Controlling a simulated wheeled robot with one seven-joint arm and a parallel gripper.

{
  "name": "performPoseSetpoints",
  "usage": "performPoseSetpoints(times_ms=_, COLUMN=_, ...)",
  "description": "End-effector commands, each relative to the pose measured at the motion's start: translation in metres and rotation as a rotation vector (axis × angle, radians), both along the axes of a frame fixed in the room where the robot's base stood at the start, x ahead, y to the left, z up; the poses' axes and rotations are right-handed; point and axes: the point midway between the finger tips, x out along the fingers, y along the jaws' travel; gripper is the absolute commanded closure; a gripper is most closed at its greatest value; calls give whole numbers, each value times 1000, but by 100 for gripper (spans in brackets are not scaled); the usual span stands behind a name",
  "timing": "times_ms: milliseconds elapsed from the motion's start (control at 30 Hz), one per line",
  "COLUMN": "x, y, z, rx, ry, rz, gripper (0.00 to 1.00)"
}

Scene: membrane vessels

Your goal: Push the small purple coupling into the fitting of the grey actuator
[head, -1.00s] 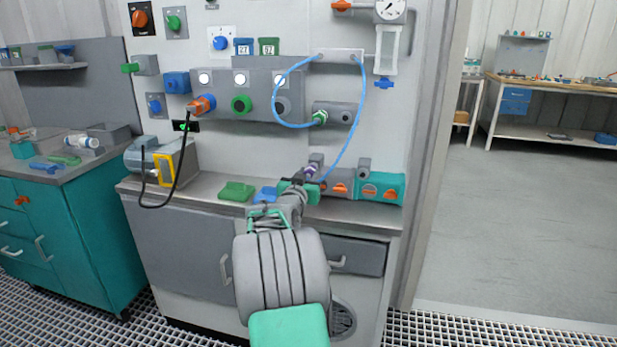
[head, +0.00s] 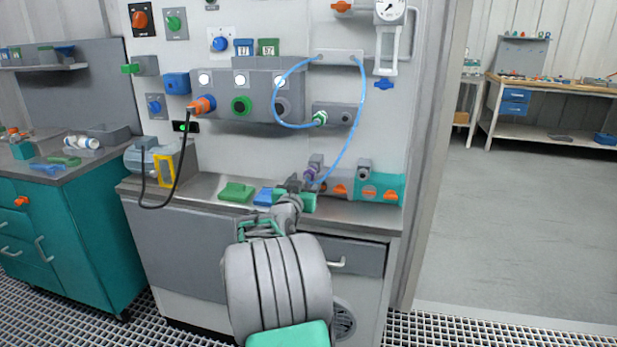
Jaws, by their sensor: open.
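The small purple coupling (head: 309,175) is on the lower end of a blue tube, at the left end of the valve row on the bench. It is just below and in front of a grey upright fitting (head: 316,160), probably part of the grey actuator. I cannot tell whether the coupling is seated or only touching. My gripper (head: 294,184) is open, just left of the coupling and slightly lower, with a small gap seeming to lie between them. My wrist and green finger parts hide some of the bench there.
A second tube end with a green coupling (head: 320,118) sits at a grey cylinder (head: 340,115) on the panel. The blue tube (head: 357,110) loops to the right. A green block (head: 236,192) and blue block (head: 266,196) lie left of my gripper. Orange-handled valves (head: 368,190) stand right.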

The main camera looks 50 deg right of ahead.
Motion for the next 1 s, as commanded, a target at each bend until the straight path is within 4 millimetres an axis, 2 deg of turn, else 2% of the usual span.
performPoseSetpoints(times_ms=100, x=-8, y=21, z=1, rx=-1, ry=1, rz=3, gripper=43)
performPoseSetpoints(times_ms=200, x=-12, y=31, z=0, rx=-2, ry=1, rz=1, gripper=43)
performPoseSetpoints(times_ms=667, x=-14, y=36, z=1, rx=2, ry=1, rz=2, gripper=43)
performPoseSetpoints(times_ms=733, x=-8, y=45, z=9, rx=29, ry=10, rz=19, gripper=43)
performPoseSetpoints(times_ms=767, x=-3, y=54, z=14, rx=55, ry=18, rz=35, gripper=43)
performPoseSetpoints(times_ms=867, x=19, y=108, z=32, rx=199, ry=87, rz=131, gripper=43)
performPoseSetpoints(times_ms=967, x=34, y=192, z=43, rx=377, ry=221, rz=281, gripper=43)
performPoseSetpoints(times_ms=1000, x=34, y=228, z=45, rx=440, ry=286, rz=346, gripper=43)
